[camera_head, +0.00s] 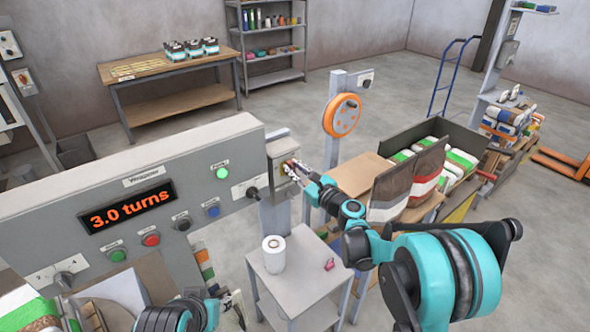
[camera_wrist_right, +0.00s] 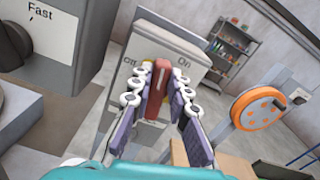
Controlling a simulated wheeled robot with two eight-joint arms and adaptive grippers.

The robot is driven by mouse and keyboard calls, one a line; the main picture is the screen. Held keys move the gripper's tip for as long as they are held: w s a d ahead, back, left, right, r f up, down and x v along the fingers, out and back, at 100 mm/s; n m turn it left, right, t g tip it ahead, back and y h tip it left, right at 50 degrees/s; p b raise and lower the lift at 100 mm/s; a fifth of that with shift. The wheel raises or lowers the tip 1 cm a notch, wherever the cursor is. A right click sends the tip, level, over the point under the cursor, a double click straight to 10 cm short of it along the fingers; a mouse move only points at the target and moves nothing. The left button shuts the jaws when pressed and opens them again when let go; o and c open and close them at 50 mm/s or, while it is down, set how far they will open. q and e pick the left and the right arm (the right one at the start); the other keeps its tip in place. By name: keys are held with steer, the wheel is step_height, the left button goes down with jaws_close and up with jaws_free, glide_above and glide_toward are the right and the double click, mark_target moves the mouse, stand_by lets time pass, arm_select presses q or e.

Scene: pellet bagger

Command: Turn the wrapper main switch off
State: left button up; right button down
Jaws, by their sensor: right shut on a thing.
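The wrapper main switch is a grey box (camera_head: 279,150) on a post at the right end of the Wrapper panel. In the right wrist view its red handle (camera_wrist_right: 159,88) stands nearly upright between the "Off" label at left and the "On" label at right. My right gripper (camera_head: 288,170) is at the box front. In the wrist view its fingers (camera_wrist_right: 158,80) are shut on the red handle, one on each side. The fingers partly hide the handle and the labels. My left gripper (camera_head: 232,303) is low in the head view, partly seen; its opening is unclear.
The Wrapper panel (camera_head: 215,140) has a lit "3.0 turns" display (camera_head: 128,206), several buttons and a black knob (camera_head: 252,192) close left of the switch. A small table (camera_head: 300,284) with a white roll (camera_head: 273,253) stands below. An orange wheel (camera_head: 342,116) stands behind, right.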

steer(key=n, duration=0.3)
steer(key=a+f+n+b, duration=0.1)
steer(key=n, duration=0.3)
steer(key=s+n+b, duration=0.1)
steer(key=n, duration=0.3)
steer(key=shift+a+f, duration=0.15)
steer(key=shift+f, duration=0.05)
steer(key=shift+f+n+b, duration=0.2)
steer(key=shift+n, duration=0.85)
steer(key=shift+f+n+b, duration=0.15)
steer(key=shift+n, duration=0.9)
steer(key=c, duration=1.4)
jaws_free()
steer(key=shift+c, duration=0.2)
steer(key=shift+w+a+f, duration=0.1)
